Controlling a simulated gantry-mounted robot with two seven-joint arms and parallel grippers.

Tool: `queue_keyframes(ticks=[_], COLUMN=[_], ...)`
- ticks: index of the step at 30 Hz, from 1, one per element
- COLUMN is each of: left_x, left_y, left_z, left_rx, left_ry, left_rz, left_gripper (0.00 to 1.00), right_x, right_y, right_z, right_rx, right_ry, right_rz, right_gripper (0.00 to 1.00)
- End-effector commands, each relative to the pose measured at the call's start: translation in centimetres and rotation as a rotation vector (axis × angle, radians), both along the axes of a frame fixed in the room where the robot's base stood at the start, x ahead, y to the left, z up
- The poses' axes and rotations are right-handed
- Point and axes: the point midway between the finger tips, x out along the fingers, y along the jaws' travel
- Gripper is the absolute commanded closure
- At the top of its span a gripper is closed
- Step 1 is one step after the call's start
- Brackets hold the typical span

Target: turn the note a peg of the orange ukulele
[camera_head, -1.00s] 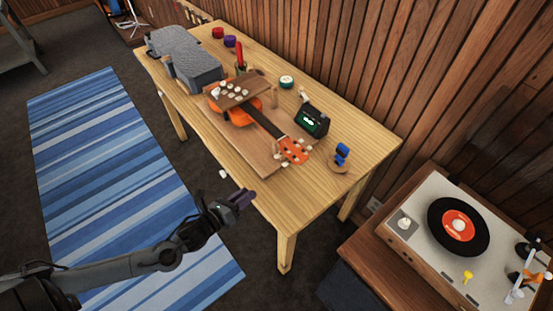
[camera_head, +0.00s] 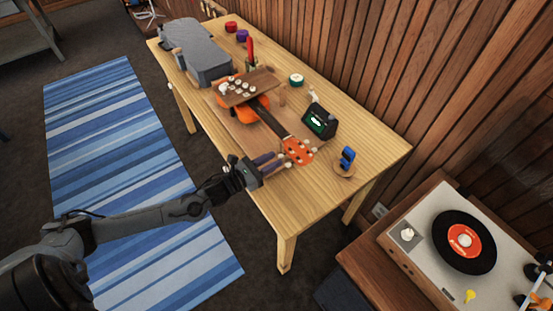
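The orange ukulele (camera_head: 257,108) lies on a wooden board on the table. Its orange headstock (camera_head: 299,151) points toward the table's front right, with small pale pegs along its sides. I cannot read which peg is note A. My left gripper (camera_head: 279,160) is at the near-left side of the headstock. Its two dark purple fingers look apart, with their tips close to the pegs on that side. I cannot tell whether they touch a peg. My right gripper is not in view.
A black tuner box with a green display (camera_head: 320,122) stands just behind the headstock. A blue item on a round wooden stand (camera_head: 346,159) is to its right. A grey case (camera_head: 196,51) fills the table's far left. A record player (camera_head: 460,240) stands at right.

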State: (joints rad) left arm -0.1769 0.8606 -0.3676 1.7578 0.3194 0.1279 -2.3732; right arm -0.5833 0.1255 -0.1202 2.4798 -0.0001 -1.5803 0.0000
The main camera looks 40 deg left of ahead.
Motion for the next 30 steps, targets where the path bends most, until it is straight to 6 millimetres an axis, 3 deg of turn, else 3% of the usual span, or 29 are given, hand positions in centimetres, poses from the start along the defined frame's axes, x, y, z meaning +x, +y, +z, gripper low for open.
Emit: queue_keyframes(ticks=[6,18,24,30], left_x=[1.9,2.3,2.3,2.3], left_y=[-0.5,-0.6,-0.6,-0.6], left_z=[0.0,0.0,0.0,0.0], left_rx=[-0.001,0.0,-0.001,-0.003], left_ry=[-0.002,0.0,0.0,0.001], left_rz=[0.001,0.0,0.0,0.0], left_gripper=[0.7,0.7,0.99,1.0], right_x=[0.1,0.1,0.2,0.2], right_y=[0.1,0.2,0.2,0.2], right_z=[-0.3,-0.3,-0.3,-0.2], right_rx=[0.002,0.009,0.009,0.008], right_ry=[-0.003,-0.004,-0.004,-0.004], right_rz=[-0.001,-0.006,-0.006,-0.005], right_gripper=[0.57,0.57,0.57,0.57])
